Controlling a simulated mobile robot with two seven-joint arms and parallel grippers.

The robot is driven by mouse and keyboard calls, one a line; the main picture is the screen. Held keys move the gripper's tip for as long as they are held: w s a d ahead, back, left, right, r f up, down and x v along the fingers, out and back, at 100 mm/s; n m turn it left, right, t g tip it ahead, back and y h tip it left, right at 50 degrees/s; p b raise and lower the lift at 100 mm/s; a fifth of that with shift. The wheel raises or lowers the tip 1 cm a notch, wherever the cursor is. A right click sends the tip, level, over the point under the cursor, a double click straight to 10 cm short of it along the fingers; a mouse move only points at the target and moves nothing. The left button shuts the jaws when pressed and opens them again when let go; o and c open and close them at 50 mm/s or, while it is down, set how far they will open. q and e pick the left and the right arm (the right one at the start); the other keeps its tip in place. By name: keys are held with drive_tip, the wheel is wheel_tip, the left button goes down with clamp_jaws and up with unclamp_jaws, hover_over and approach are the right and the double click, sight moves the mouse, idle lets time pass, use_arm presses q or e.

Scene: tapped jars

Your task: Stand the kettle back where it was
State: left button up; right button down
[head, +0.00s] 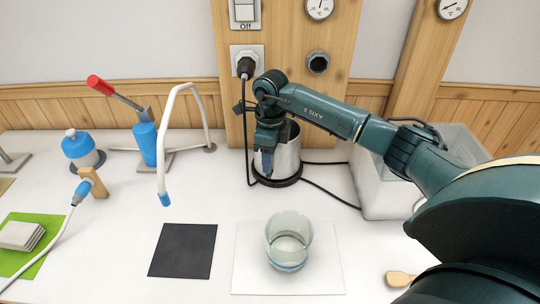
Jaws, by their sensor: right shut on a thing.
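The kettle (289,154) is a shiny metal vessel at the back of the counter, below the wall plug. It looks upright, on or just over a round dark base (290,181); I cannot tell whether it touches it. My right gripper (266,166) reaches in from the right, points down and is shut on the kettle at its front left side. The gripper hides part of the kettle, and its handle cannot be made out. My left gripper is out of view.
A glass jar (289,236) with some liquid stands on a white mat (247,270) in front. A dark square mat (183,251) lies to its left. A curved white tap (162,150) stands left of the kettle. A black cord (330,194) runs right of the base, towards a grey bin (375,195).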

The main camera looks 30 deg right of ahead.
drive_tip(key=shift+f, duration=0.25)
idle(0.4)
drive_tip(key=c, duration=1)
unclamp_jaws()
drive_tip(key=shift+o, duration=1.4)
drive_tip(key=shift+s+f, duration=0.1)
drive_tip(key=shift+f, duration=0.05)
drive_tip(key=shift+r, duration=0.25)
drive_tip(key=shift+d+r+p, duration=0.1)
drive_tip(key=shift+r+p, duration=2.4)
drive_tip(key=shift+r, duration=1.35)
